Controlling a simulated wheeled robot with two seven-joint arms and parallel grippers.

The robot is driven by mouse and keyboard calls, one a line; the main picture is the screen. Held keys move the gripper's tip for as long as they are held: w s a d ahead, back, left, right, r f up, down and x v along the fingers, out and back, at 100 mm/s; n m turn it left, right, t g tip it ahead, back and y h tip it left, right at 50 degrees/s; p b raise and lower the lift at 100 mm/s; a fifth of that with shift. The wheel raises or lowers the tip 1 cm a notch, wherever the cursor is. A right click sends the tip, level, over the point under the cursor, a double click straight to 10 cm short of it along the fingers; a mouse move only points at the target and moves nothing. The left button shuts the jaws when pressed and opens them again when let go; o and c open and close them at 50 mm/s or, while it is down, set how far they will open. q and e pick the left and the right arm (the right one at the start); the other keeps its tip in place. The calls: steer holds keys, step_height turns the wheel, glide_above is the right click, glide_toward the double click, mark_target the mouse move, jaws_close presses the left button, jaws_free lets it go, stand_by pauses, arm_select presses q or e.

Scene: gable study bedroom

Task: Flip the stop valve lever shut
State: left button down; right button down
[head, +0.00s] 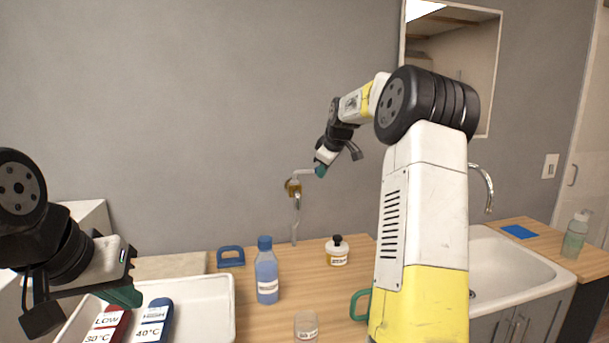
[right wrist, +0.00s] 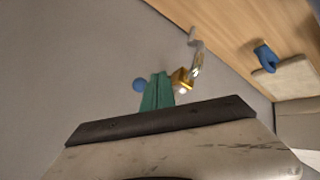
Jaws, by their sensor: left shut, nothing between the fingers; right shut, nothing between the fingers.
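The stop valve (head: 293,188) is a brass body on the grey wall, with a pale pipe running down from it. Its pale lever (head: 304,173) points right, nearly level, and its end is hidden by my right gripper in the head view. My right gripper (head: 320,170) is shut and empty at the lever's outer end; I cannot tell whether it touches. In the right wrist view its green fingertips (right wrist: 156,92) lie between the brass valve (right wrist: 182,80) and a blue knob (right wrist: 139,85). My left gripper (head: 126,297) is shut and empty over the white tray.
The white tray (head: 226,300) holds red and blue labelled items. A sink (head: 515,264) is at right.

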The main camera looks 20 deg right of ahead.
steer(key=s+d+r, duration=0.3)
steer(key=s+r, duration=0.1)
steer(key=r, duration=0.2)
stand_by(0.4)
steer(key=s+a+f+m, duration=0.1)
steer(key=s+a+m, duration=0.1)
steer(key=s+a, duration=0.55)
steer(key=s+a+f+m+g+y, duration=0.15)
steer(key=s+a, duration=0.25)
steer(key=s, duration=0.7)
steer(key=s+a+m+h, duration=0.1)
steer(key=s+a+m, duration=0.1)
steer(key=s+a, duration=0.5)
steer(key=s+f+m, duration=0.1)
steer(key=s+f, duration=0.3)
steer(key=s, duration=0.3)
steer(key=s+a+f+m+y, duration=0.1)
steer(key=s+f+m, duration=0.1)
steer(key=s+f, duration=0.2)
steer(key=s, duration=0.2)
steer(key=shift+s, duration=0.35)
steer(key=shift+y, duration=0.25)
